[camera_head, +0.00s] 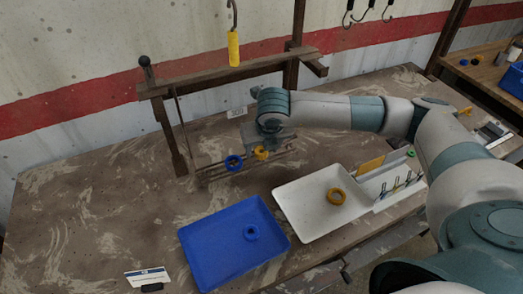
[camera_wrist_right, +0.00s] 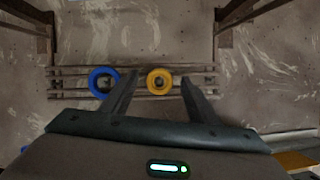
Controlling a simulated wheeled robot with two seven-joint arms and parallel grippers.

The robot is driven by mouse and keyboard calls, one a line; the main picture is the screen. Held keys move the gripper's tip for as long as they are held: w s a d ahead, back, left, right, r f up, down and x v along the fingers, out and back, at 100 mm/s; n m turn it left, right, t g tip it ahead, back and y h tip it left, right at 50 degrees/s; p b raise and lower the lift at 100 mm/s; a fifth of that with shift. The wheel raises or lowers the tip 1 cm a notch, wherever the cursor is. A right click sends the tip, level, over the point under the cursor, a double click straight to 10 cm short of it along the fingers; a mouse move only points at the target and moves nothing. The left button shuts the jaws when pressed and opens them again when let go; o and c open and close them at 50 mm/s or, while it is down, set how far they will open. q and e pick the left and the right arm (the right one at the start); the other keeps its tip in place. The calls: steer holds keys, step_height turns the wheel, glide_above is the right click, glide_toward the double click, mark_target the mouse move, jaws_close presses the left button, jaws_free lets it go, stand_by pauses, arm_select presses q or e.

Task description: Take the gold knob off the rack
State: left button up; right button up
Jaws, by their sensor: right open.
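The rack (camera_head: 211,177) is a set of thin parallel rails low over the table; the rails (camera_wrist_right: 225,80) also show in the right wrist view. A gold ring-shaped knob (camera_head: 261,154) sits on it, to the right of a blue knob (camera_head: 233,162). My right gripper (camera_head: 272,146) is above and behind the gold knob, partly overlapping it in the head view. In the right wrist view its fingers are spread, with the gold knob (camera_wrist_right: 159,80) between the tips and the blue knob (camera_wrist_right: 103,80) outside the left finger. I cannot tell the remaining height. My left gripper is out of view.
A blue tray (camera_head: 215,255) holds a blue ring (camera_head: 251,233). A white tray (camera_head: 300,214) holds a gold ring (camera_head: 336,197). A wooden frame (camera_head: 220,76) stands behind the rack, with a yellow-handled hook (camera_head: 234,49) above it.

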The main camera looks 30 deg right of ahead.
stand_by(0.3)
steer(key=c, duration=1.1)
steer(key=shift+c, duration=0.2)
steer(key=shift+r+b, duration=0.65)
steer(key=shift+r, duration=0.2)
step_height(320, 180, up, 2)
steer(key=shift+s+d+r+b, duration=0.1)
steer(key=shift+d+r+b, duration=0.1)
steer(key=shift+b, duration=0.5)
steer(key=shift+s+d+r+b, duration=0.3)
steer(key=shift+s+d+r, duration=0.15)
steer(key=shift+s, duration=0.15)
steer(key=shift+s+d+r+b, duration=0.25)
steer(key=shift+s+d+r, duration=0.2)
steer(key=shift+s, duration=0.1)
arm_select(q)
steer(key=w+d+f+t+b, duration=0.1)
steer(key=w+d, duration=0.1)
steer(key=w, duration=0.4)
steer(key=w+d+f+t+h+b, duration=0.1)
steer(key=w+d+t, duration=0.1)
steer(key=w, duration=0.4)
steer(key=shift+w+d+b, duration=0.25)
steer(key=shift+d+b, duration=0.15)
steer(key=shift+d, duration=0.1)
arm_select(e)
steer(key=s+d+r, duration=0.5)
steer(key=s, duration=0.1)
steer(key=shift+s, duration=0.25)
